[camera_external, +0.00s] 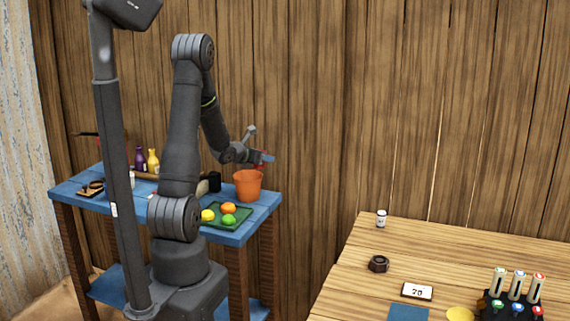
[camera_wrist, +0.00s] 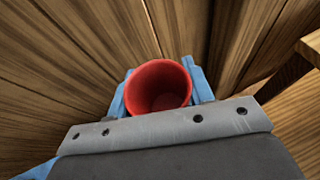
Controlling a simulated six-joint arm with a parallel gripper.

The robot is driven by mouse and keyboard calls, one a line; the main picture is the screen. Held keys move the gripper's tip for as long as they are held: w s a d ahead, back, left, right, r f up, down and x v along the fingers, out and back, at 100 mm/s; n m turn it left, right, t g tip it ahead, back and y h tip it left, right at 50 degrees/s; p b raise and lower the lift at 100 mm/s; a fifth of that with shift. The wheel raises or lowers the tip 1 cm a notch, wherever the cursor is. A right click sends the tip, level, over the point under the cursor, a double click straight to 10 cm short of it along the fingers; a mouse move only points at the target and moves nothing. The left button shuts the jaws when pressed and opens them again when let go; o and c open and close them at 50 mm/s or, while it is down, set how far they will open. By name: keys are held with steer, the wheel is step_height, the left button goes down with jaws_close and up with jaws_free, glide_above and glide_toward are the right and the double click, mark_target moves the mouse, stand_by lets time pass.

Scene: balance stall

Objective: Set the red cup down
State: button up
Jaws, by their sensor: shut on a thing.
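The red cup (camera_wrist: 172,73) sits between the blue fingers of my gripper (camera_wrist: 158,88) in the wrist view. Its open mouth faces the camera and it looks empty inside. In the outside view my gripper (camera_external: 265,158) is above the blue table, just over the orange bucket, and is shut on the cup. Only a small red part of the cup (camera_external: 260,167) shows there, below the fingers. I cannot tell whether the cup touches the bucket's rim.
The orange bucket (camera_external: 248,187) stands on the blue table (camera_external: 265,202). A green tray (camera_external: 243,211) with fruit is in front of it. Purple (camera_external: 140,158) and yellow (camera_external: 153,160) bottles stand behind. A wooden table (camera_external: 345,275) at right has free room around a dark hexagonal object (camera_external: 379,263).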

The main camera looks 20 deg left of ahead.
steer(key=s+d+m+g+h, duration=0.1)
steer(key=d+m+g+h, duration=0.45)
steer(key=d, duration=1.85)
steer(key=s+d+m+g+h, duration=0.1)
steer(key=d+m+g+h, duration=0.45)
steer(key=d, duration=1.95)
steer(key=s+d+f+m+g+y, duration=0.1)
steer(key=s+d+m+g, duration=0.25)
steer(key=s+d, duration=1.15)
steer(key=s+d+f+m+g+y, duration=0.25)
steer(key=s+d+m, duration=0.25)
steer(key=s+d, duration=1.05)
steer(key=h, duration=0.1)
glide_above(492, 269)
steer(key=shift+n+g, duration=0.25)
steer(key=shift+g, duration=0.15)
step_height(492, 269, down, 6)
steer(key=shift+w+r, duration=0.1)
steer(key=shift+r, duration=0.05)
steer(key=shift+f, duration=1.95)
steer(key=shift+f, duration=0.1)
steer(key=o, duration=1.1)
steer(key=shift+f, duration=0.1)
steer(key=shift+c, duration=0.2)
